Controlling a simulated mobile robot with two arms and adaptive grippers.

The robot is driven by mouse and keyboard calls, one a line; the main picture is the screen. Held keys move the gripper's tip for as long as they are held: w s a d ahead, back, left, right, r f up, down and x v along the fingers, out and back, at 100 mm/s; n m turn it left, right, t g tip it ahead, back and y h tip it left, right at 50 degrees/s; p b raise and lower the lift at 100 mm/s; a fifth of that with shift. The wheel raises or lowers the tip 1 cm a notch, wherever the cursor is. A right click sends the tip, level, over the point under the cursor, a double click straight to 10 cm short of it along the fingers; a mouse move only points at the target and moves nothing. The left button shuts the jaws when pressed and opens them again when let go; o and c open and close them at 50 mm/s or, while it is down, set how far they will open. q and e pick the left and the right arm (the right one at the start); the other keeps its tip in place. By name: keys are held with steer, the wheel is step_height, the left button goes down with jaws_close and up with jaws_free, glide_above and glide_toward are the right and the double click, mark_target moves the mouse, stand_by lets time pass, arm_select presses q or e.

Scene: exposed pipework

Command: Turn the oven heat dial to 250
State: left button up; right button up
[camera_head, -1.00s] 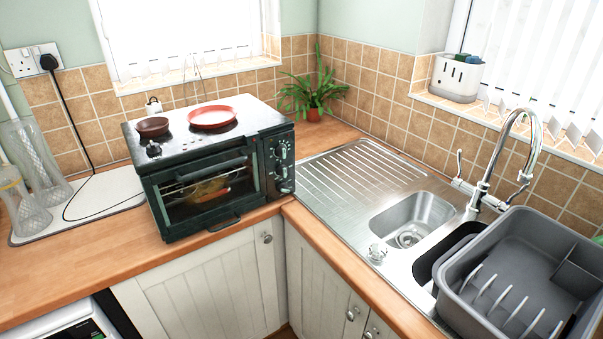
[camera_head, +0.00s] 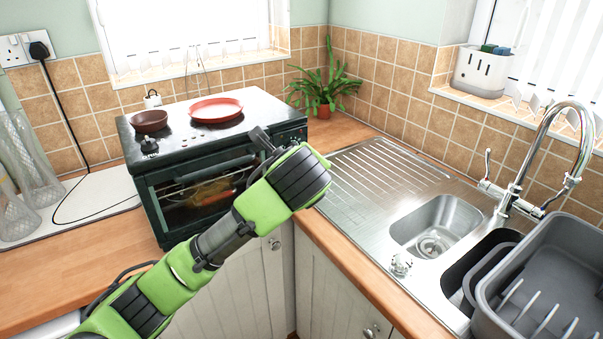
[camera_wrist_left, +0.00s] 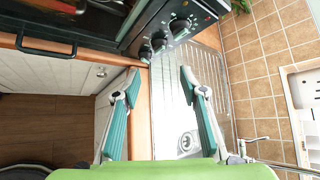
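The dark green oven (camera_head: 157,205) stands on the wooden counter in the head view. My left arm crosses in front of its right side and hides most of its dial panel. In the left wrist view the panel shows several black dials; the largest-looking dial (camera_wrist_left: 181,27) is at the upper right, with a middle dial (camera_wrist_left: 158,42) and a lower dial (camera_wrist_left: 146,53). I cannot read their markings. My left gripper (camera_wrist_left: 160,78) is open and empty, its fingertips apart from the dials and just below them in that view. My right gripper is not in view.
A red plate (camera_head: 216,109) and a brown bowl (camera_head: 149,121) rest on the oven top. A plant (camera_head: 323,85) stands behind to the right. The steel sink (camera_head: 435,225) and a grey dish rack (camera_head: 545,270) are at right. An oven handle (camera_wrist_left: 46,46) sticks out.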

arm_select(q)
steer(key=p+x, duration=0.1)
steer(key=x, duration=1.1)
steer(key=shift+w+f, duration=0.15)
steer(key=shift+f, duration=0.05)
steer(key=c, duration=1.1)
